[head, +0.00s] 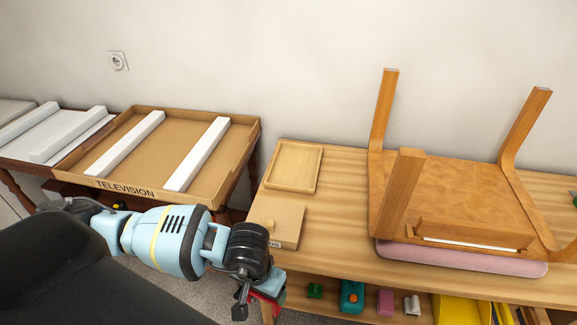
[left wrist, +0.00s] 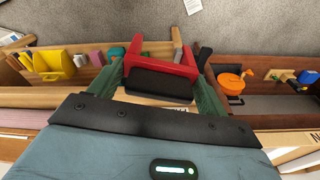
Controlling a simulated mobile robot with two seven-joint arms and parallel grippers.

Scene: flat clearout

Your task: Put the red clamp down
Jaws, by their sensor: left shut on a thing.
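The red clamp (left wrist: 160,68) is between the two fingers of my left gripper (left wrist: 162,86) in the left wrist view, and the gripper is shut on it. In the head view my left gripper (head: 258,296) hangs at the near left corner of the wooden bench, with a little of the red clamp (head: 270,301) showing beside it. Most of the clamp is hidden there by the gripper. It is held in the air in front of the bench, at about shelf height. My right gripper is in neither view.
The bench top (head: 340,225) carries a shallow wooden tray (head: 294,166), a cardboard box (head: 278,222) and an upturned chair (head: 450,195). Several small things stand on the lower shelf, including a teal one (head: 351,298). A television carton (head: 165,155) lies on a table at left.

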